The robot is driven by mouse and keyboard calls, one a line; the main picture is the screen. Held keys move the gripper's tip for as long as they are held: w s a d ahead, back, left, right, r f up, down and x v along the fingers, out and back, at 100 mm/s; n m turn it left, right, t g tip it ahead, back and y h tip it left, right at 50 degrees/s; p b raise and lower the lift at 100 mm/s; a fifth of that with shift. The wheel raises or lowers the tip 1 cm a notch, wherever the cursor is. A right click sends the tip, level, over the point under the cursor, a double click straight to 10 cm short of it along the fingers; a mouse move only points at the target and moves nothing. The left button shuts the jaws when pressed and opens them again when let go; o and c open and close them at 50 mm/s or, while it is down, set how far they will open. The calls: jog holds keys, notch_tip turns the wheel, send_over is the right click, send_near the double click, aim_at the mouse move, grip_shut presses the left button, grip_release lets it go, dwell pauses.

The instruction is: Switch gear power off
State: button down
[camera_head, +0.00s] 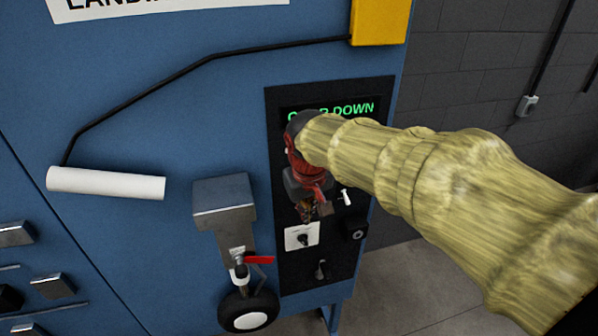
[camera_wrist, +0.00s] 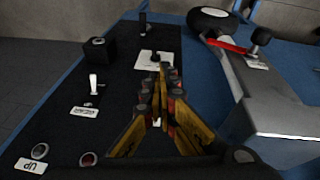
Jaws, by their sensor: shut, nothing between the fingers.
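The black control panel (camera_head: 336,262) is on a blue cabinet, with a green lit display (camera_head: 345,108) partly hidden by my arm; its end reads "DOWN". My gripper (camera_head: 305,213) is shut and empty in front of the panel. In the wrist view the fingertips (camera_wrist: 161,72) are at the near edge of a white plate with a dark switch (camera_wrist: 153,57); contact cannot be told. That switch plate (camera_head: 302,237) shows just below the fingertips in the head view. A white toggle (camera_wrist: 93,83) stands left in the wrist view. I cannot read which switch is gear power.
A black box with a knob (camera_head: 355,229) and a small lever (camera_head: 320,270) are lower on the panel. Beside the panel, a grey bracket (camera_head: 224,200) holds a wheel (camera_head: 248,316) with a red link (camera_head: 259,260). A white roller (camera_head: 106,183) sticks out further left.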

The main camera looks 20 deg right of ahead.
jog(key=w+r+t, duration=0.1)
jog(key=w+r, duration=0.5)
jog(key=w, duration=0.1)
jog(key=shift+w+d+h, duration=0.3)
jog(key=shift+w+h, duration=0.1)
jog(key=x, duration=1)
jog(key=shift+p, duration=0.4)
jog(key=shift+f+b, duration=0.15)
jog(key=shift+b, duration=0.45)
jog(key=shift+s+t+b, duration=0.15)
jog(key=shift+t+b, duration=0.2)
jog(key=shift+t, duration=0.05)
